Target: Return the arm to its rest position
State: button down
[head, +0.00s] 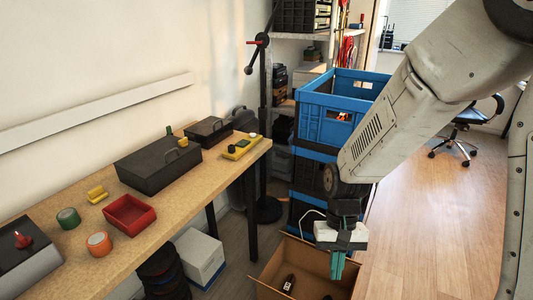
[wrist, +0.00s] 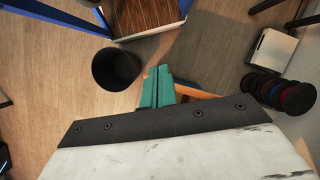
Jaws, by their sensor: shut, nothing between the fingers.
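My arm (head: 405,115) comes in from the upper right of the head view and hangs down at the right of the workbench. My gripper (head: 337,270) points downward over an open cardboard box (head: 264,284) on the floor. Its teal fingers are together with nothing between them. In the wrist view the gripper (wrist: 157,82) shows the same teal fingers side by side, clear of any object.
The wooden workbench (head: 140,232) at left holds a red tray (head: 129,212), tape rolls, dark boxes and a yellow device (head: 242,147). Stacked blue crates (head: 325,112) stand close behind my gripper. Open wooden floor (head: 430,230) lies to the right.

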jog(key=s+d+r+t, duration=0.2)
jog(key=s+d+r, duration=0.1)
jog(key=r, duration=0.4)
jog(key=s+d+r+t, duration=0.2)
jog(key=s+d+r, duration=0.2)
jog(key=s+r, duration=0.2)
jog(key=s+d+r+t, duration=0.2)
jog(key=s+d+r, duration=0.1)
jog(key=r, duration=0.6)
jog(key=shift+s+d, duration=0.35)
jog(key=shift+s, duration=0.3)
jog(key=shift+r, duration=0.1)
dwell(0.4)
